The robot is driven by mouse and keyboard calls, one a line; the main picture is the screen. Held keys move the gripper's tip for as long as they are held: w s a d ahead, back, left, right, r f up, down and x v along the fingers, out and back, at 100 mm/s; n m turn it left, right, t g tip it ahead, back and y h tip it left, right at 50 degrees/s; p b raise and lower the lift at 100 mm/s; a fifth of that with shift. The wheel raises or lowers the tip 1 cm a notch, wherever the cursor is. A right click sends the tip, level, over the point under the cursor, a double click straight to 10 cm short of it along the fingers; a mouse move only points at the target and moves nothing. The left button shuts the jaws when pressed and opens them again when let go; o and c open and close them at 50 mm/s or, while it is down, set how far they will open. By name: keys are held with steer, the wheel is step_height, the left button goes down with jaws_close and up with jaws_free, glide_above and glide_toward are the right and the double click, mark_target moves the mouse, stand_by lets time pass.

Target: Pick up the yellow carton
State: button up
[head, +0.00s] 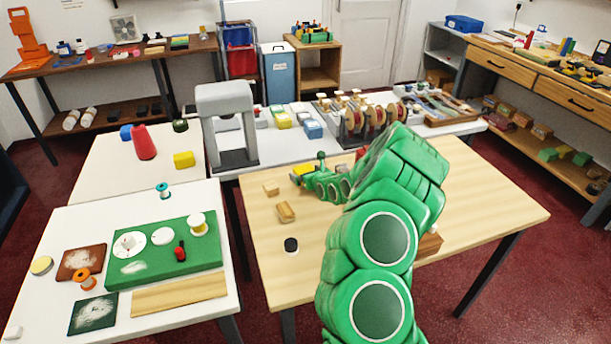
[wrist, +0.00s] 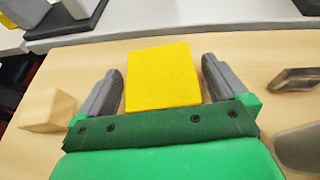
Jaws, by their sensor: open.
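The yellow carton (wrist: 163,77) lies between the two grey fingers of my gripper (wrist: 161,68) in the wrist view, over the light wooden table (wrist: 235,60). The fingers are spread, with a gap to the carton on each side, narrower on the right. In the head view, a small part of the yellow carton (head: 303,169) shows at the end of my green arm, near the table's far left part. The arm hides much of the table. Whether the carton touches the table is hard to tell.
A wooden block (head: 285,212) and a black disc (head: 291,245) stand left of my arm. A dark-topped piece (wrist: 293,79) lies right of my gripper. A grey press (head: 229,120) stands beyond. Another yellow block (head: 184,160) sits on the white table.

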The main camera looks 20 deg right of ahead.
steer(key=c, duration=1)
steer(key=shift+r, duration=0.8)
steer(key=shift+s+a+r, duration=0.35)
steer(key=shift+s+r, duration=1.55)
steer(key=shift+s, duration=0.4)
steer(key=shift+s+a+r, duration=0.4)
steer(key=shift+s+r, duration=1.55)
steer(key=shift+s, duration=0.35)
steer(key=shift+s+a+r, duration=0.35)
steer(key=shift+s+r, duration=1.55)
steer(key=shift+s, duration=0.4)
